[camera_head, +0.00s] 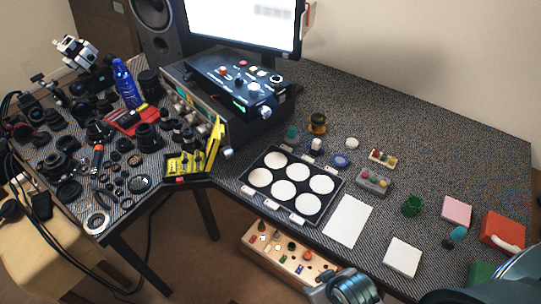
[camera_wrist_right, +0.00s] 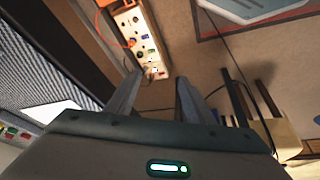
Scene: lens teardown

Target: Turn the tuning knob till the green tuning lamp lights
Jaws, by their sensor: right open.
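A black control panel (camera_head: 215,70) sits on top of the grey bench unit below the monitor. It carries several small knobs and buttons, among them a pale round knob (camera_head: 253,88) and red ones. I cannot tell for sure which is the tuning knob. A small green glow (camera_head: 239,112) shows on the panel's front edge; I cannot tell whether it is the tuning lamp. My right gripper (camera_wrist_right: 160,76) is open and empty, its two fingers apart, low at the table's front edge and far from the panel. My left gripper is not in view.
A black tray with white round pads (camera_head: 247,181), a white sheet (camera_head: 348,220) and small coloured parts lie on the right half. Lenses and tools crowd the left. A yellow stand (camera_head: 187,163) is in front of the unit. A wooden box (camera_head: 262,258) is below the edge.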

